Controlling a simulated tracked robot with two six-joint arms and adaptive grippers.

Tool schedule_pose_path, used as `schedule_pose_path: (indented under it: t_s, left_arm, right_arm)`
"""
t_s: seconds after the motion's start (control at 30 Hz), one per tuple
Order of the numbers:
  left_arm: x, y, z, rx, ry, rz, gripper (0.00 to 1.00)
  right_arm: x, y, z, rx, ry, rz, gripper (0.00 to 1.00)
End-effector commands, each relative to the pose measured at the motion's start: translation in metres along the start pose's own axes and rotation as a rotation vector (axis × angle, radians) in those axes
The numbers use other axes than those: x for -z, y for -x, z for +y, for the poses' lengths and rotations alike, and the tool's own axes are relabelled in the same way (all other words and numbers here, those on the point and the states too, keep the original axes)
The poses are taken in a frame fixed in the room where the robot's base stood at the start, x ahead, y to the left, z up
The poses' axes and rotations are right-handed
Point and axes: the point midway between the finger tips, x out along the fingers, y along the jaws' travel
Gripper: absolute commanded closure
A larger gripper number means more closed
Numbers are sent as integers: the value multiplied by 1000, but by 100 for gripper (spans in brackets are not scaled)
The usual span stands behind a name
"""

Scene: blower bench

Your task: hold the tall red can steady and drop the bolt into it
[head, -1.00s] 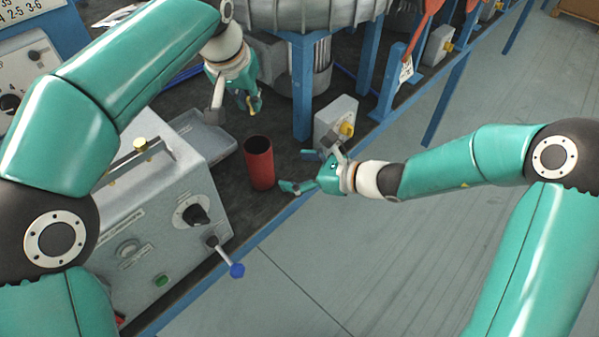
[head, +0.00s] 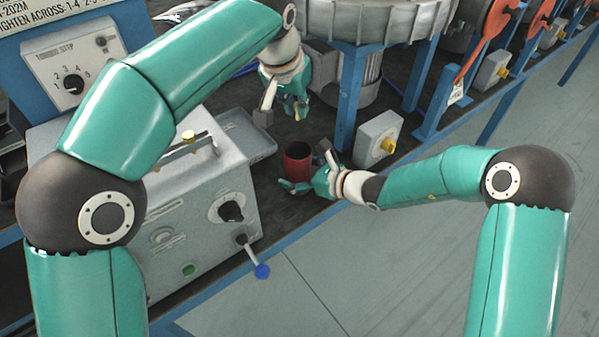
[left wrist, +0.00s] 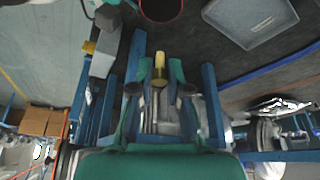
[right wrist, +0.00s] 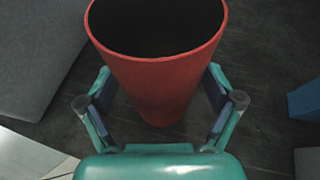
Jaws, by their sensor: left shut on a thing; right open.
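The tall red can (head: 297,158) stands upright and open-topped on the dark bench; the right wrist view shows its rim and wall (right wrist: 155,80) closely. My right gripper (head: 306,188) is open, with one finger on each side of the can; contact is not clear. In the right wrist view the fingers (right wrist: 160,100) flank its lower part. My left gripper (head: 296,112) is shut on the brass-yellow bolt (left wrist: 160,68), fingers pointing down, above and behind the can. The can's rim (left wrist: 161,17) shows at the top of the left wrist view, apart from the bolt.
A shallow grey tray (head: 246,142) lies left of the can. A grey control box (head: 200,247) with a knob and blue-tipped lever stands at the front left. A blue post (head: 349,95) and a small grey box with a yellow knob (head: 377,139) stand to the right.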

Motion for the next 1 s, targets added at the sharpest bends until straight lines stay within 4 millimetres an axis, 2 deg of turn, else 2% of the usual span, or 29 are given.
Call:
schedule_pose_path:
  t_s: [0.07,0.4,0.47,0.77,1.0]
  left_arm:
    - [0,0,0,0,0,0,100]
    - [0,0,0,0,-1,0,100]
    - [0,0,0,0,-1,0,100]
    - [-2,-4,1,0,0,-1,100]
    - [-8,-18,2,0,0,-1,100]
  right_arm:
    - [0,0,0,0,0,0,9]
    - [0,1,0,0,0,0,66]
    - [0,1,0,0,-1,0,75]
    - [0,1,0,0,0,0,75]
    - [0,1,0,0,0,0,75]
